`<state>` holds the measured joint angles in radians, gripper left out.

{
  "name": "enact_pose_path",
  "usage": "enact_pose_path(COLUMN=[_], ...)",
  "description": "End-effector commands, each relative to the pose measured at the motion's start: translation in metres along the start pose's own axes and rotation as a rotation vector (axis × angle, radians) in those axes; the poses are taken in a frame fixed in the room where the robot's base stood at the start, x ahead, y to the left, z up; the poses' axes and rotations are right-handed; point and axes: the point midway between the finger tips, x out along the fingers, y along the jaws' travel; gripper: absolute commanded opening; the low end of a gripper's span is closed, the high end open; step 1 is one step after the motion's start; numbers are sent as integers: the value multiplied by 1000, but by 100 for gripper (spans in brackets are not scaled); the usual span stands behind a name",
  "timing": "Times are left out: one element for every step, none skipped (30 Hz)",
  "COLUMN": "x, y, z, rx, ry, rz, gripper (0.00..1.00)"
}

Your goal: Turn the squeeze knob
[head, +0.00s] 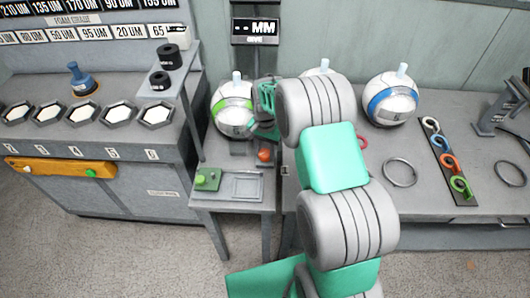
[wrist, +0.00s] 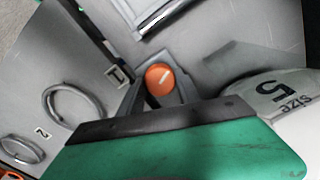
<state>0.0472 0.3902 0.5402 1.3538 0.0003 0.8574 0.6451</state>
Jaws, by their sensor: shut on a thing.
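An orange knob (head: 264,155) with a pale line across its face sits low at the front of the ball stand. It also shows in the wrist view (wrist: 160,79), on a grey bracket. My gripper (head: 264,122) is above the knob, close beside the green-striped ball (head: 229,100). In the wrist view the green gripper part with a dark edge (wrist: 160,120) lies just below the knob. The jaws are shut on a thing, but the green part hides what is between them. The ball's "size 5" label (wrist: 282,93) is close on the right in the wrist view.
A blue-striped ball (head: 390,99) stands to the right, and another is mostly behind my arm. A small shelf holds a green button box (head: 207,179) and a shallow tray (head: 248,186). A rack of coloured hooks (head: 448,162) and loose rings (head: 400,173) lie on the right bench.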

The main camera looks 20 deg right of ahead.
Motion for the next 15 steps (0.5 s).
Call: enact_pose_path(x=[0,0,0,0,0,0,0,0,0,0,0,0,0,-1,-1], y=[-1,-1,-1,-1,-1,-1,-1,-1,-1,-1,-1,-1,-1,-1,-1], z=[0,0,0,0,1,1,1,1,1,1,1,1,1,1,1], rx=[14,24,34,41,47,54,57,60,63,64,65,66,66,66,66], ry=[-1,-1,-1,-1,-1,-1,-1,-1,-1,-1,-1,-1,-1,-1,-1], rz=[-1,-1,-1,-1,-1,-1,-1,-1,-1,-1,-1,-1,-1,-1,-1], gripper=[0,0,0,0,0,0,0,0,0,0,0,0,0,0,0])
